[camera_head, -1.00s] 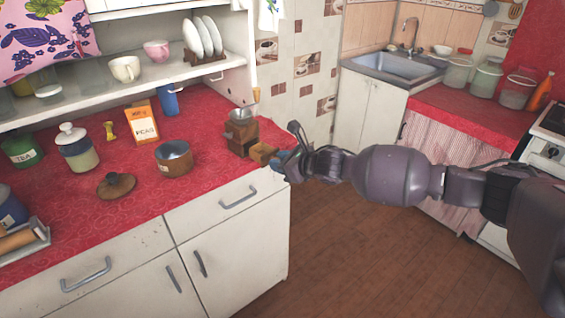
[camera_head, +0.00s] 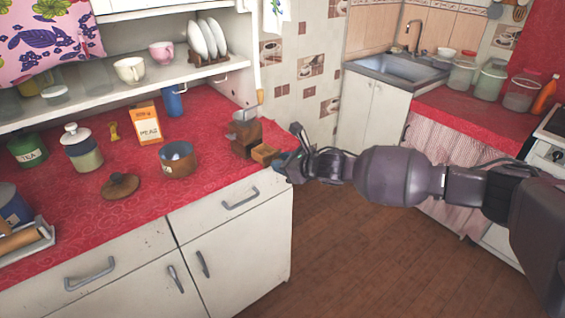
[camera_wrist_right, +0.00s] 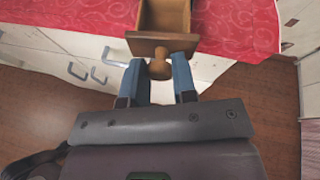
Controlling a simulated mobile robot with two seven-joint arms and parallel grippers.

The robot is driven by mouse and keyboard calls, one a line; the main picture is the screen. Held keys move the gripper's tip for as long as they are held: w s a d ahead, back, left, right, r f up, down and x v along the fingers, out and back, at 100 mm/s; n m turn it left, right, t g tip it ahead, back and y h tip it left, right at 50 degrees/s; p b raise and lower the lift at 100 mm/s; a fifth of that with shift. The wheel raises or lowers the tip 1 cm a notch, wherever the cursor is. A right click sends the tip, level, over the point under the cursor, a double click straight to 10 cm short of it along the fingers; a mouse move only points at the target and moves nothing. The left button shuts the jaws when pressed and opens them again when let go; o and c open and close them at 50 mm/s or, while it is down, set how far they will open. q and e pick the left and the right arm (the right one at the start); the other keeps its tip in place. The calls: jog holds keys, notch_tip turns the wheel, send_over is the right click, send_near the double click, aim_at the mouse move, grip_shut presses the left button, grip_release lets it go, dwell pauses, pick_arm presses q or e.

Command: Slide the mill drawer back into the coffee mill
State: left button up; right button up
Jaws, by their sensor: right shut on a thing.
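The coffee mill (camera_head: 246,132) is a brown wooden box with a metal cup on top, standing upright on the red counter near its right end. The mill drawer (camera_head: 265,153) is a small open-topped wooden box in front of the mill, on its right in the head view. I cannot tell whether its back end is inside the mill. My right gripper (camera_head: 287,165) is shut on the drawer's round knob (camera_wrist_right: 160,69), with a blue finger on each side. The wrist view shows the drawer front (camera_wrist_right: 162,45) and its empty inside. My left gripper is not in view.
On the red counter (camera_head: 215,190) stand a brown pot (camera_head: 177,160), a wooden lid (camera_head: 121,186), a carton (camera_head: 147,124), a blue cup (camera_head: 173,101) and jars. The counter's front edge lies just below the drawer. Open floor (camera_head: 350,250) is beyond the counter's end.

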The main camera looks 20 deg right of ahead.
aim_at(274, 157)
dwell(0.3)
jog(key=shift+w+a, duration=0.15)
jog(key=shift+w, duration=0.05)
jog(key=shift+w+a, duration=0.25)
jog(key=shift+w, duration=0.3)
jog(key=shift+w+a, duration=0.15)
jog(key=shift+w, duration=0.1)
jog(key=shift+w+a+b, duration=0.2)
jog(key=shift+w+b, duration=0.15)
jog(key=shift+w, duration=0.05)
jog(key=shift+w+a, duration=0.1)
jog(key=shift+w, duration=0.1)
dwell(0.5)
jog(key=shift+w+a, duration=0.25)
jog(key=shift+w, duration=0.25)
jog(key=shift+w+a, duration=0.1)
jog(key=shift+w, duration=0.1)
